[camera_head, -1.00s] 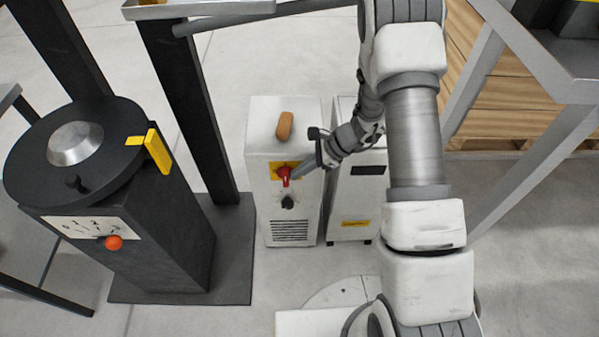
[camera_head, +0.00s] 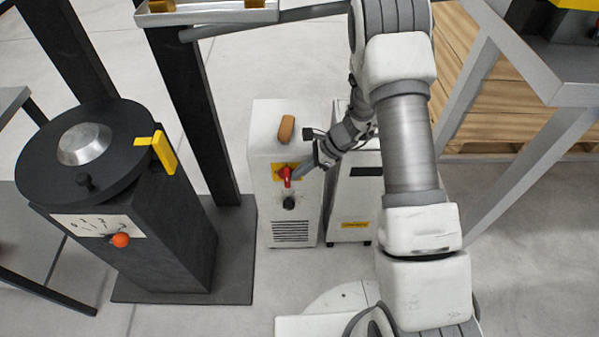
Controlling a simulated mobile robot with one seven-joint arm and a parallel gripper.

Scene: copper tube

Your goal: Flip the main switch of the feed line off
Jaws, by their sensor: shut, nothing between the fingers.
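A white cabinet (camera_head: 263,205) stands on the floor in the middle of the picture. On the upper part of its front is a red switch handle (camera_head: 286,174) on a yellow plate (camera_head: 277,170). A black knob (camera_head: 289,203) sits below it. My gripper (camera_head: 298,174) is shut and empty, its tip close to the right side of the red handle. I cannot tell whether they touch. The handle looks roughly upright. My gripper and wrist hide the cabinet's upper right front edge.
A brown block (camera_head: 286,128) lies on top of the cabinet. A second white cabinet (camera_head: 350,205) stands close on its right, partly behind my arm. A dark pedestal machine (camera_head: 165,235) with a yellow lever (camera_head: 164,152) and a black post (camera_head: 195,110) stand on the left.

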